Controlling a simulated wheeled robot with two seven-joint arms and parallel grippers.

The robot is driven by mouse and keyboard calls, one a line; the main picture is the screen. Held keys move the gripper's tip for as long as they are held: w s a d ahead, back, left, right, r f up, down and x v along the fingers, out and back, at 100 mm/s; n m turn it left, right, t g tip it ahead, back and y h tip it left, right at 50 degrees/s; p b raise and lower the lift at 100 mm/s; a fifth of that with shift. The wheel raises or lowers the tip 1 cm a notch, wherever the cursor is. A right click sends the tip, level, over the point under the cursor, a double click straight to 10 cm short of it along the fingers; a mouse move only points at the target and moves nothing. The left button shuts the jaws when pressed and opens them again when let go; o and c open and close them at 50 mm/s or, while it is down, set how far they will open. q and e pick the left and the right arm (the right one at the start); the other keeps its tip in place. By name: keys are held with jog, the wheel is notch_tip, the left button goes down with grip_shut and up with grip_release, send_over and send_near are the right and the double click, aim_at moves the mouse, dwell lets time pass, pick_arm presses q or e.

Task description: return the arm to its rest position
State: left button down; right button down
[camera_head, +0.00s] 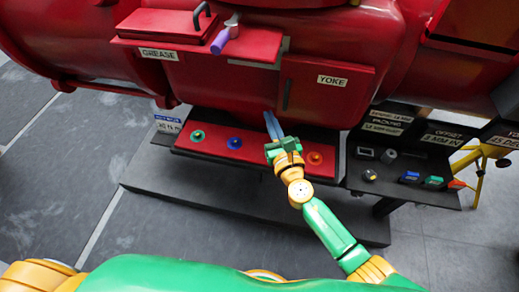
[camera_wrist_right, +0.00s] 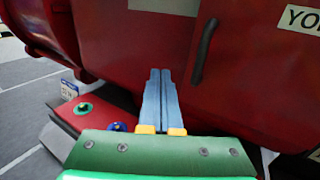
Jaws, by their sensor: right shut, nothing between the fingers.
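My right gripper (camera_head: 271,118) has two light-blue fingers. They are together with nothing between them, in front of the red machine (camera_head: 230,85) and above the red panel (camera_head: 222,149) with its coloured buttons. In the right wrist view the right gripper (camera_wrist_right: 160,78) points at the machine's front, left of a door handle (camera_wrist_right: 204,50). I cannot tell how near the fingertips are to the red surface. My right arm reaches up from the lower right, bent. My left gripper is not seen.
Panel buttons are green (camera_head: 197,136), blue (camera_head: 234,143) and orange (camera_head: 315,158). A dark shelf (camera_head: 400,186) with small parts stands right of the panel. A purple-handled tool (camera_head: 222,40) lies on the red lid. Grey floor (camera_head: 60,190) is open at the left.

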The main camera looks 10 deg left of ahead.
jog(key=s, duration=0.8)
jog(key=s+d+f+m+g+h, duration=0.2)
jog(key=d+f+m, duration=0.25)
jog(key=f, duration=0.35)
jog(key=s+d+f+m+g+h+p, duration=0.1)
jog(key=s+d+f+m+g, duration=0.15)
jog(key=f+m, duration=0.45)
jog(key=s+d+f+m+g+h, duration=0.2)
jog(key=d+f+m+g, duration=0.15)
jog(key=f, duration=0.55)
jog(key=s+d+f+m+g, duration=0.2)
jog(key=s+d+f+m, duration=0.1)
jog(key=s+m, duration=0.4)
jog(key=s+d+f+m+g+h, duration=0.1)
jog(key=s+d+f+m+g, duration=0.2)
jog(key=s+m, duration=0.5)
jog(key=s+d+f+m+g+h, duration=0.1)
jog(key=s+d+f+m, duration=0.4)
jog(key=s, duration=0.6)
jog(key=f+m+g, duration=0.1)
jog(key=f+m, duration=0.1)
jog(key=m, duration=0.1)
jog(key=shift+d+g+p, duration=0.15)
jog(key=shift+g+p, duration=0.15)
jog(key=shift+s, duration=0.15)
